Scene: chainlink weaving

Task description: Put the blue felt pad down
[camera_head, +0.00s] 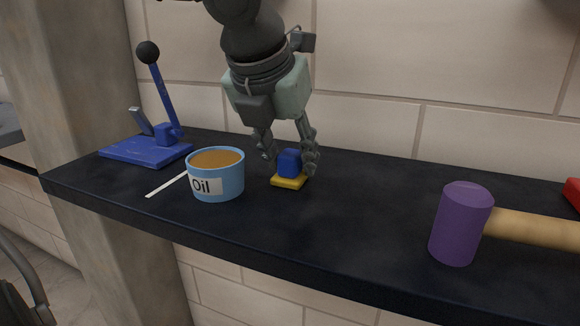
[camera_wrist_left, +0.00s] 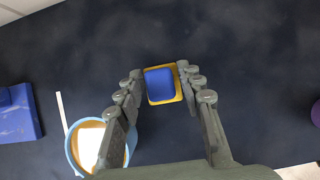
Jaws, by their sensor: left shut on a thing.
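The blue felt pad (camera_head: 289,161) is a small blue block with a flat yellow square (camera_head: 288,182) directly under it. I cannot tell whether the two are joined. The yellow square looks to be at the dark shelf top, just right of the oil tub. My left gripper (camera_head: 291,167) points down from above and is shut on the blue block, one finger on each side. In the left wrist view, the blue block (camera_wrist_left: 159,83) shows between the fingertips, with the yellow edge around it. My right gripper is not in view.
A light blue oil tub (camera_head: 223,183) stands close on the left, with a white strip (camera_head: 166,184) beside it. A blue lever press (camera_head: 149,150) is at the far left. A purple mallet (camera_head: 460,225) lies on the right. The dark shelf (camera_head: 365,205) between pad and mallet is clear.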

